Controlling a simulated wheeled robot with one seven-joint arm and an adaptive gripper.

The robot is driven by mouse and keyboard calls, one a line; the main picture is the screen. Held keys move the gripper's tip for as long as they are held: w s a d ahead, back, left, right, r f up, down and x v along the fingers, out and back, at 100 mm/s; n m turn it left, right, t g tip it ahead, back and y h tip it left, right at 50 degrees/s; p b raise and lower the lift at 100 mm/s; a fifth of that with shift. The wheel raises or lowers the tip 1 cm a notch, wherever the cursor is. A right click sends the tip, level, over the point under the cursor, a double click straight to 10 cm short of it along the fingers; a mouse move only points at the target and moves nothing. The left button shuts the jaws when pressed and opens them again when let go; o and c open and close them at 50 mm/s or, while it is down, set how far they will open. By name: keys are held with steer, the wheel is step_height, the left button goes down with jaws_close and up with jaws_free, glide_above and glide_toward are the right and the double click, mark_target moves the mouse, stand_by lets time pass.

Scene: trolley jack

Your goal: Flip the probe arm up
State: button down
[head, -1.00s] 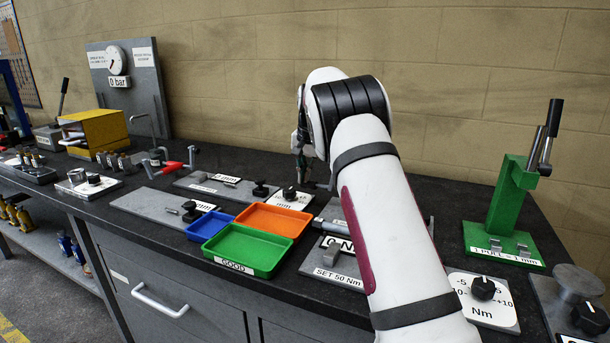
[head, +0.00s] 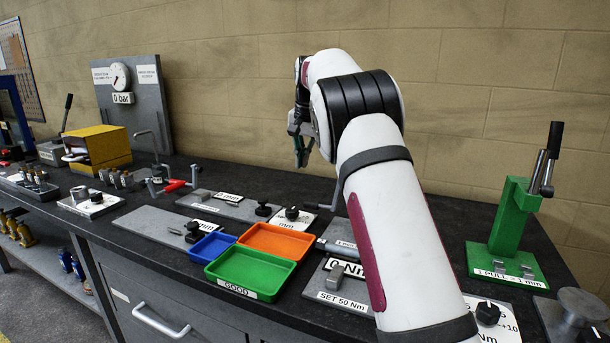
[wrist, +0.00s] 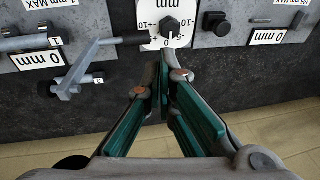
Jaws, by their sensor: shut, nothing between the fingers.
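A grey bent lever, which looks like the probe arm (wrist: 84,68), shows left of the mm dial plate in the wrist view. It also shows as a thin crank-like rod (head: 330,200) right of the dial in the head view. In the wrist view it reaches sideways toward the dial, with a dark end near the dial plate. My gripper (wrist: 163,95) is shut and empty, its teal fingers together. In the head view my gripper (head: 301,155) hangs above the bench, up and left of the rod and apart from it.
The mm dial plate (head: 291,216) stands beside the rod. Orange (head: 268,240), blue (head: 211,246) and green (head: 250,272) trays lie in front. A green press (head: 509,215) stands at right. Grey fixtures with 0 mm labels flank the dial. The wall is behind the bench.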

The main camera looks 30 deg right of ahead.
steer(key=shift+v, duration=0.9)
steer(key=shift+w+a, duration=0.1)
steer(key=shift+w, duration=0.05)
